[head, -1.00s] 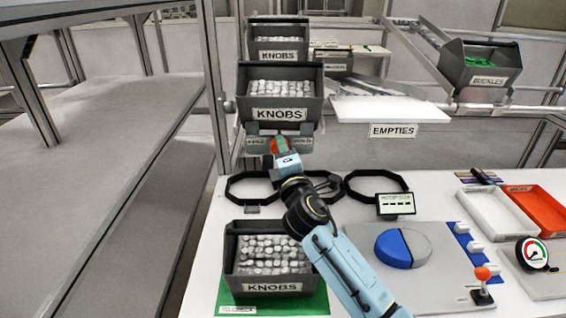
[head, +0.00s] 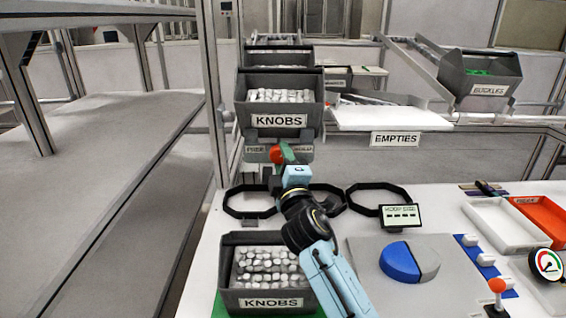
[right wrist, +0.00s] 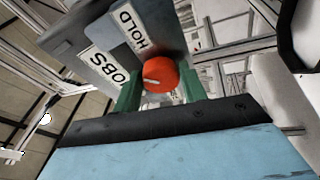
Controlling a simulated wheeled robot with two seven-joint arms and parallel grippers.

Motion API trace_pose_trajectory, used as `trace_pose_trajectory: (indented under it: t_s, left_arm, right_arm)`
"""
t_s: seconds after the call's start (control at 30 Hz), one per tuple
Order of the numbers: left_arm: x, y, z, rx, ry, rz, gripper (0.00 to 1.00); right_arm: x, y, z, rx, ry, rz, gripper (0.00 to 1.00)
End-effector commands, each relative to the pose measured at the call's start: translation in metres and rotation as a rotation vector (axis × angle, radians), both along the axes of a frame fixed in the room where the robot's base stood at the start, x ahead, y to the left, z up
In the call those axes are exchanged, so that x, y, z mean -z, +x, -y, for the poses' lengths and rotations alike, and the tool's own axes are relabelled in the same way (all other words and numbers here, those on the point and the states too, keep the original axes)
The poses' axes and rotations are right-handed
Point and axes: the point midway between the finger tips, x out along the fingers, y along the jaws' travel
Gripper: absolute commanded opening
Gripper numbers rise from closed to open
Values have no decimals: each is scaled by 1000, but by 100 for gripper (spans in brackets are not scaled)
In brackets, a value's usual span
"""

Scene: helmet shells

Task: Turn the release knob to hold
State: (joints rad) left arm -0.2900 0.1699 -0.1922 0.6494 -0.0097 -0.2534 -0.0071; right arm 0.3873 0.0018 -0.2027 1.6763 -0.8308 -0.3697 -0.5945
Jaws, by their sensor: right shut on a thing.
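The red release knob (head: 276,154) sits on the grey label plate under the front KNOBS bin (head: 279,90). My right gripper (head: 284,154), with green fingers, is shut on the knob. In the right wrist view the round red knob (right wrist: 160,75) lies between the fingers (right wrist: 160,90), with a short white pointer mark on its face. A HOLD label (right wrist: 126,30) is on the plate above and left of the knob in that view. The pointer mark points left and a little down there, not straight at HOLD. My left gripper is not in view.
A lower KNOBS bin (head: 270,303) stands on a green mat at the table's front. Black rings (head: 251,203), a small display (head: 400,216) and a blue-grey disc fixture (head: 402,262) are on the table. The EMPTIES shelf (head: 390,118) is right of the bins.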

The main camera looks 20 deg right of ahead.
Motion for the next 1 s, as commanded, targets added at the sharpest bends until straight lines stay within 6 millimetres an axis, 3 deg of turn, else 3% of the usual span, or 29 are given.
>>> trace_pose_trajectory:
  t_s: [0.2,0.23,0.37,0.77,1.0]
  left_arm:
    - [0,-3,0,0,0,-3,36]
    - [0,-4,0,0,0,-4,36]
    - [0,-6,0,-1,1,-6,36]
    - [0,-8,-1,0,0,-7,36]
    - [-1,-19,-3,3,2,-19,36]
  right_arm:
    - [0,0,0,-1,3,-1,19]
    - [0,0,0,-1,3,-1,46]
    - [0,0,0,0,2,0,63]
    - [3,-7,-1,0,0,-2,63]
    - [13,-50,-4,0,1,-4,63]
